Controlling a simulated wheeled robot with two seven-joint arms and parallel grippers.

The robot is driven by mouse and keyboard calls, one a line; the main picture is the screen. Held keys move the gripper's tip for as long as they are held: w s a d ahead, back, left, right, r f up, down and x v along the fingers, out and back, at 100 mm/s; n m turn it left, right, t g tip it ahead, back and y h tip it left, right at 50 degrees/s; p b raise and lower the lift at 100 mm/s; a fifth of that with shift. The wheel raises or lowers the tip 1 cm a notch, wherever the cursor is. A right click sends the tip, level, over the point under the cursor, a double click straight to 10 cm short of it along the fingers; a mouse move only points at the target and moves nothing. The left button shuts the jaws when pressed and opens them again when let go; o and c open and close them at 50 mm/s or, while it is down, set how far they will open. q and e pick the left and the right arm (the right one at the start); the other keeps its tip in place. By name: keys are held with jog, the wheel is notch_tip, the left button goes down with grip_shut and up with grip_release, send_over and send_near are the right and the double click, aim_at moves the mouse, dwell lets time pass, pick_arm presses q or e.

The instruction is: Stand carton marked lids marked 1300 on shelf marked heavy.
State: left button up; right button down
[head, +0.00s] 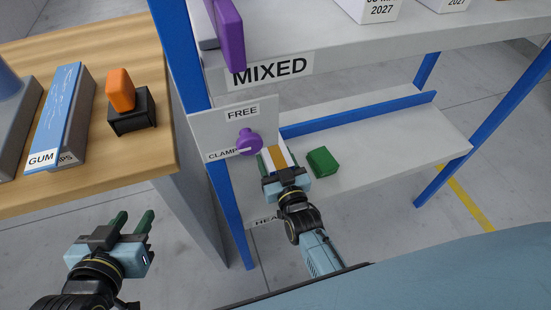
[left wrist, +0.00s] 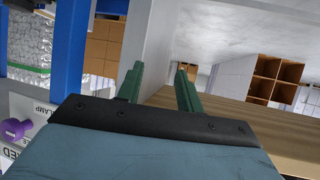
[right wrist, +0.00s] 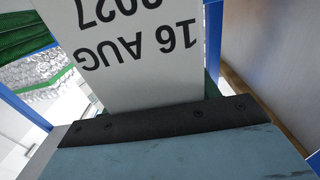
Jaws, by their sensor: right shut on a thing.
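A white carton with an orange-brown stripe (head: 277,156) is between the fingers of my right gripper (head: 281,168), which is shut on it, at the left part of the lower shelf (head: 385,150). In the right wrist view the carton (right wrist: 135,50) fills the middle and shows "16 AUG 2027". Its "lids" and "1300" marks cannot be read. I cannot tell whether the carton touches the shelf. My left gripper (head: 134,222) is open and empty, in front of the wooden table.
A green block (head: 322,162) lies on the lower shelf right of the carton. A purple knob (head: 248,143) sticks out from a FREE/CLAMP panel at the left post. The MIXED shelf (head: 400,50) is above. The lower shelf's right part is clear.

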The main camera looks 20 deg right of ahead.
pick_arm(q)
jog(key=shift+w+r, duration=0.1)
pick_arm(e)
jog(key=shift+w+r, duration=0.1)
jog(key=shift+r, duration=0.1)
pick_arm(q)
jog(key=shift+r, duration=0.1)
pick_arm(e)
jog(key=shift+c, duration=2)
grip_release()
jog(key=shift+f, duration=0.25)
jog(key=shift+s+r, duration=0.1)
jog(key=shift+s, duration=0.15)
jog(key=s+p, duration=0.1)
jog(key=s, duration=0.3)
jog(key=shift+p, duration=0.35)
pick_arm(q)
jog(key=s+a+f+g+y+p, duration=0.2)
jog(key=s+a+f+g, duration=0.3)
jog(key=s+f+g, duration=0.3)
jog(key=s, duration=0.3)
jog(key=shift+f+n+y, duration=0.3)
pick_arm(e)
jog(key=s, duration=0.7)
jog(key=shift+s+d, duration=0.2)
jog(key=shift+s, duration=0.15)
pick_arm(q)
jog(key=shift+a, duration=0.1)
